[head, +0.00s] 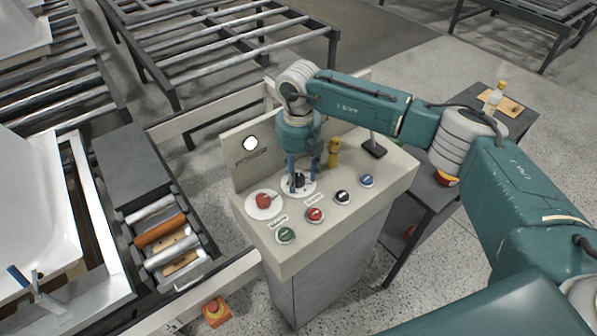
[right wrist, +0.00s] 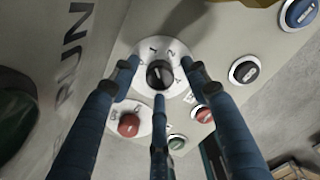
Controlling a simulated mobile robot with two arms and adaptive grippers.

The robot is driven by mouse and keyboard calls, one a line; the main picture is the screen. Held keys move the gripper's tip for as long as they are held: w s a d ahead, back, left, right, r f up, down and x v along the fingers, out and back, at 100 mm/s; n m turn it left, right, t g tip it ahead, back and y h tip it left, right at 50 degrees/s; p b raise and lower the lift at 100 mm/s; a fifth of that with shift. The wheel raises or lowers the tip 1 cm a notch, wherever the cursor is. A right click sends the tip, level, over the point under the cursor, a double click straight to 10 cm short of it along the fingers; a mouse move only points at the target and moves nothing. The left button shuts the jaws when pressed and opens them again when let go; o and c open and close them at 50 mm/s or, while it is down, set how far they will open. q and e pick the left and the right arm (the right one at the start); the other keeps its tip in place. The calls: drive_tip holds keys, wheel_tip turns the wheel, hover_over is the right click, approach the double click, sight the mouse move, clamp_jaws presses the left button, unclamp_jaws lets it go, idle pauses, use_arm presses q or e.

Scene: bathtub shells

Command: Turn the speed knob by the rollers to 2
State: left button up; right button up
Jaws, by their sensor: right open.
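The speed knob is a black knob (right wrist: 159,75) on a round white dial (right wrist: 146,92) with printed numbers; 1 and 2 are readable along its upper edge in the right wrist view. Where the knob's pointer stands is too small to tell. In the head view the knob (head: 299,181) sits on the console top, partly hidden by the fingers. My right gripper (head: 304,178) points down over it from above. Its three blue fingers (right wrist: 160,95) are open and spread around the knob, with no clear contact. My left gripper does not show.
Beside the dial are a red knob (head: 263,200), a green button (head: 286,235), a red button (head: 315,214), a black button (head: 342,197) and a blue button (head: 367,181). A yellow part (head: 333,152) stands close behind the gripper. The console's upright panel (head: 240,165) rises at left; rollers (head: 160,229) lie beyond.

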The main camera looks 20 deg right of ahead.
drive_tip(key=shift+c, duration=0.3)
drive_tip(key=c, duration=1.1)
drive_tip(key=shift+m, duration=0.3)
drive_tip(key=m+b, duration=0.2)
drive_tip(key=m, duration=0.1)
drive_tip(key=shift+m, duration=0.3)
drive_tip(key=shift+m+b, duration=0.6)
drive_tip(key=shift+m, duration=1.7)
drive_tip(key=shift+r, duration=0.1)
drive_tip(key=o, duration=1.2)
drive_tip(key=shift+c, duration=0.2)
